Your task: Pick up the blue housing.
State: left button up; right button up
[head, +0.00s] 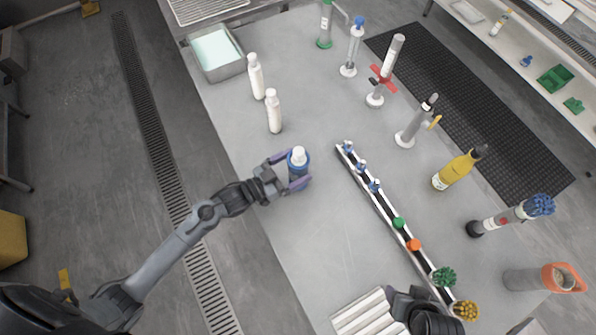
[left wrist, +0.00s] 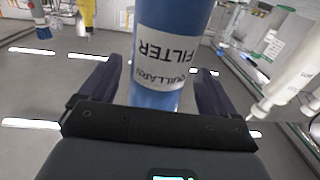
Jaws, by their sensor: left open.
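The blue housing (head: 304,170) stands upright on the grey table, a blue cylinder with a white top in the head view. In the left wrist view the blue housing (left wrist: 170,20) carries a white label reading "FILTER", upside down. My left gripper (head: 289,171) is open, its two fingers on either side of the housing. In the left wrist view a gap shows between the housing and each finger of the left gripper (left wrist: 158,75). A dark part of what appears to be my right gripper (head: 425,312) shows at the bottom edge; its fingers cannot be made out.
Two white bottles (head: 273,112) stand behind the housing. A rail (head: 378,207) with several coloured parts runs along its right. A yellow bottle (head: 456,171) and several upright tools stand farther right. A metal tray (head: 237,69) is at the back left. The table just front-right of the housing is clear.

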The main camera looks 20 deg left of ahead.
pick_arm(q)
jog(key=shift+x, duration=1.7)
jog(key=shift+d, duration=0.1)
jog(key=shift+c, duration=0.5)
jog(key=c, duration=1.5)
jog(key=shift+r, duration=0.15)
